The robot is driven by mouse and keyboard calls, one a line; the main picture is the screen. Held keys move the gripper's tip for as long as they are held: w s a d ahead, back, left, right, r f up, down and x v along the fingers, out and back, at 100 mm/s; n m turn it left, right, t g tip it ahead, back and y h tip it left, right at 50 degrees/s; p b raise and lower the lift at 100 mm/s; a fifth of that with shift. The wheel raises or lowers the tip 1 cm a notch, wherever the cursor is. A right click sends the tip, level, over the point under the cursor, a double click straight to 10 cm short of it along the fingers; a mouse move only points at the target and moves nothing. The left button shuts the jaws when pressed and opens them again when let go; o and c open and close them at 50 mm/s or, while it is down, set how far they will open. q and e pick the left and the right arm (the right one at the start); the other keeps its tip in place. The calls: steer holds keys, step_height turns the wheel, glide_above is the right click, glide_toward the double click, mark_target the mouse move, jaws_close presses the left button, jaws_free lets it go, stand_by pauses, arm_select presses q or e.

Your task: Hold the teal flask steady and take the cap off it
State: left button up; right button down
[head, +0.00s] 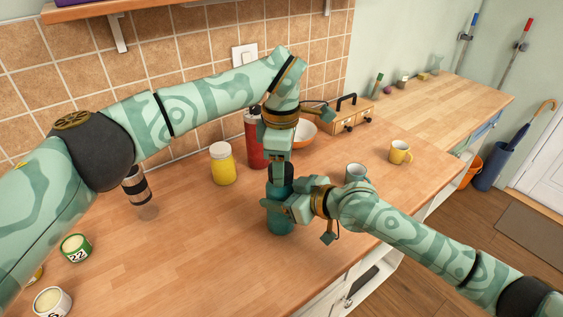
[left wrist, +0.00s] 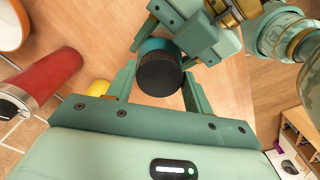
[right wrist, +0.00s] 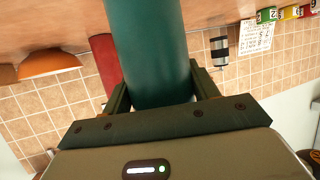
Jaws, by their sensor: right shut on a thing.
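The teal flask (head: 281,222) stands upright on the wooden counter (head: 195,255), near its front edge. My right gripper (head: 283,206) is shut on the flask's body. In the right wrist view the teal body (right wrist: 148,45) sits between both fingers. My left gripper (head: 280,168) points down directly above the flask, with its fingers at the top. In the left wrist view the dark ridged cap (left wrist: 160,74) lies between the left fingers, which are spread apart around it. In the head view the cap is mostly hidden by my grippers.
Close behind stand a red bottle (head: 255,146), a yellow jar (head: 222,167) and an orange bowl (head: 306,133). The counter's left front is clear apart from small cans (head: 75,249).

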arm_select(q)
steer(key=shift+w+n, duration=0.1)
steer(key=shift+n, duration=1.6)
steer(key=o, duration=1.1)
step_height(320, 180, up, 4)
steer(key=shift+r, duration=0.25)
steer(key=shift+c, duration=0.5)
step_height(320, 180, up, 3)
steer(key=m, duration=0.3)
steer(key=shift+a+r, duration=0.1)
steer(key=shift+r, duration=0.05)
step_height(320, 180, down, 8)
steer(key=shift+r, duration=0.1)
